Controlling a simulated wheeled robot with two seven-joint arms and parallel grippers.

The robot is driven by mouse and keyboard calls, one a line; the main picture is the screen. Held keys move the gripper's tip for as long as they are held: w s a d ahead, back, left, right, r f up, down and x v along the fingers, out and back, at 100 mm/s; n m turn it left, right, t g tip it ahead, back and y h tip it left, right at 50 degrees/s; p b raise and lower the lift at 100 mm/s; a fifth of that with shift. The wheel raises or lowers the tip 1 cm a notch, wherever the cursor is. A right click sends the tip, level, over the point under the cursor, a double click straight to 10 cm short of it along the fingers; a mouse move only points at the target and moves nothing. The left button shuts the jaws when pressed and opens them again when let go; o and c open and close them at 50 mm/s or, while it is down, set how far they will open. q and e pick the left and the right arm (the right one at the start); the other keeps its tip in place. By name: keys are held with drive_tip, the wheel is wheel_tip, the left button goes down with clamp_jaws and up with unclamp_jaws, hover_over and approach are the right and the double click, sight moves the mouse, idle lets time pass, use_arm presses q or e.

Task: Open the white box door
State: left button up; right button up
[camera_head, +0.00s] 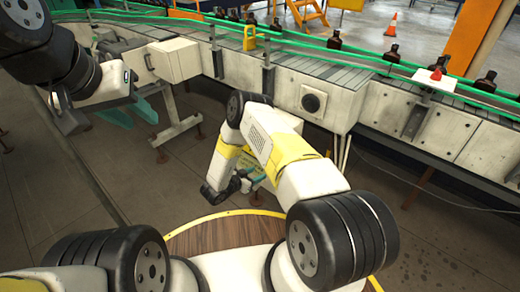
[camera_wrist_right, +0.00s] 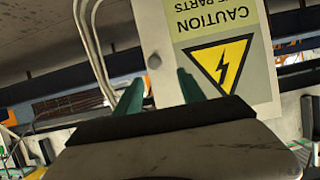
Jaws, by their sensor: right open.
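The white box (camera_head: 178,60) is fixed to the near side of the conveyor at the upper left of the head view. A small dark handle (camera_head: 149,62) shows on its left face, and its door looks closed. My left gripper (camera_head: 132,115) is below and left of the box, apart from it, with its teal fingers spread and nothing between them. My right gripper (camera_head: 255,180) hangs low in the middle, partly hidden by my own arm. In the right wrist view its teal fingers (camera_wrist_right: 160,92) are apart and empty, before a white panel with a yellow caution label (camera_wrist_right: 222,62).
The conveyor (camera_head: 340,82) with green rails (camera_head: 300,40) and dark amber bottles (camera_head: 391,53) runs across the back. A red button (camera_head: 437,73) sits on its right part. Conveyor legs (camera_head: 178,130) stand under the box. Open floor (camera_head: 90,180) lies at the left.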

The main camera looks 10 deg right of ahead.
drive_tip(key=x, duration=0.8)
drive_tip(key=shift+s+f, duration=0.25)
drive_tip(key=shift+s, duration=0.15)
drive_tip(key=shift+d, duration=0.15)
drive_tip(key=shift+c, duration=0.4)
clamp_jaws()
idle(0.5)
